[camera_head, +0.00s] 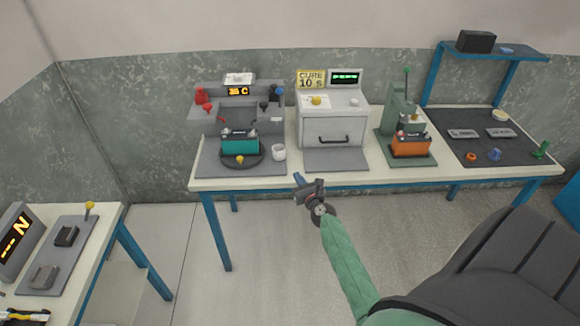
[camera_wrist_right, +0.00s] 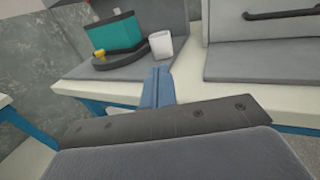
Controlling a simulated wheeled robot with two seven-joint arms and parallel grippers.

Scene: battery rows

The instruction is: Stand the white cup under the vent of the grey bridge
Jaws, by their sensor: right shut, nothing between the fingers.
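The white cup (camera_head: 279,152) stands upright at the right edge of the left station's grey base plate, beside the dark round turntable (camera_head: 258,160). It also shows in the right wrist view (camera_wrist_right: 161,46), just beyond my fingers. The grey bridge (camera_head: 272,113) rises at the back of that plate, with a display. I cannot make out its vent clearly. A teal battery (camera_head: 240,146) sits on the turntable, in front of the bridge. My right gripper (camera_head: 299,182) is shut and empty, near the table's front edge and apart from the cup. My left gripper is not in view.
To the right stand a grey curing box (camera_head: 333,127) with a handle, a green press with an orange battery (camera_head: 410,146), and a dark mat (camera_head: 470,140) with small parts. Another table (camera_head: 108,225) is at the left. Open floor lies in front.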

